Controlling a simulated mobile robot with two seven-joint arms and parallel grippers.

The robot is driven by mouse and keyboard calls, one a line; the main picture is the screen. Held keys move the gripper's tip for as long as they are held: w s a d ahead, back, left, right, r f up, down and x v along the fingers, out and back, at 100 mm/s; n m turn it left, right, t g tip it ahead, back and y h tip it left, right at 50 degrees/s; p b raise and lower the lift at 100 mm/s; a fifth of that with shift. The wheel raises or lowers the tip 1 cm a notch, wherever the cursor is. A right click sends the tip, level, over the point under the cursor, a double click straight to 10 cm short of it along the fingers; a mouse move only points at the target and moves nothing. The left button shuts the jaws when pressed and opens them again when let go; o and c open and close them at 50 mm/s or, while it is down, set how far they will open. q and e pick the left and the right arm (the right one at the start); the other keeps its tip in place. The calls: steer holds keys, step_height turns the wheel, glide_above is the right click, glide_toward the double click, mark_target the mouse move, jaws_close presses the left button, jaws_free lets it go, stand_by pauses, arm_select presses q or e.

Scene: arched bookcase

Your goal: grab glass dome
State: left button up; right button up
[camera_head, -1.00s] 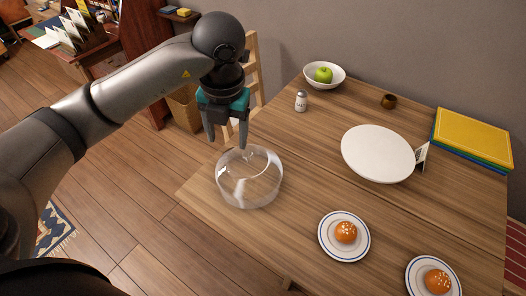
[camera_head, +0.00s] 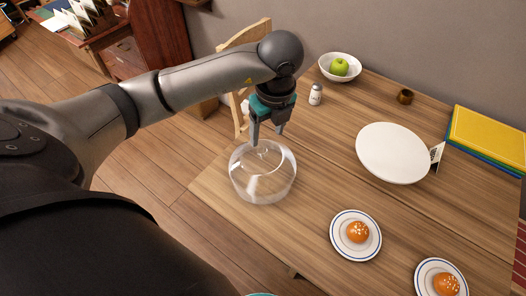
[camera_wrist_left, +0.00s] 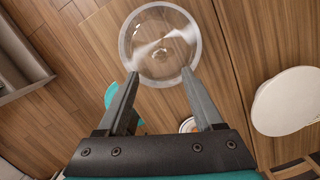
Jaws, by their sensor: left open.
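The clear glass dome (camera_head: 262,180) stands on the wooden table near its left edge in the head view. It also shows in the left wrist view (camera_wrist_left: 160,42) as a round, transparent shape with a small knob at its middle. My left gripper (camera_head: 267,140) points down at the dome's far side, just over its top rim in the head view. Its two fingers (camera_wrist_left: 158,78) are apart with nothing between them, and in the left wrist view their tips reach the dome's near rim. I cannot tell whether they touch it.
A white round board (camera_head: 392,153) lies right of the dome. Plates with buns (camera_head: 356,235) are at the front right. A salt shaker (camera_head: 316,94) and a white bowl with a green apple (camera_head: 339,67) stand behind. A wooden chair (camera_head: 240,60) stands at the table's left.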

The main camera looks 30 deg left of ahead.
mark_target(263, 150)
arm_select(q)
steer(key=f, duration=0.2)
steer(key=a+f, duration=0.1)
steer(key=f, duration=0.2)
steer(key=f+b, duration=0.1)
steer(key=f, duration=0.2)
steer(key=shift+w+a+f, duration=0.15)
steer(key=shift+w+a, duration=0.15)
steer(key=shift+w, duration=0.1)
steer(key=shift+c, duration=0.3)
jaws_close()
stand_by(0.7)
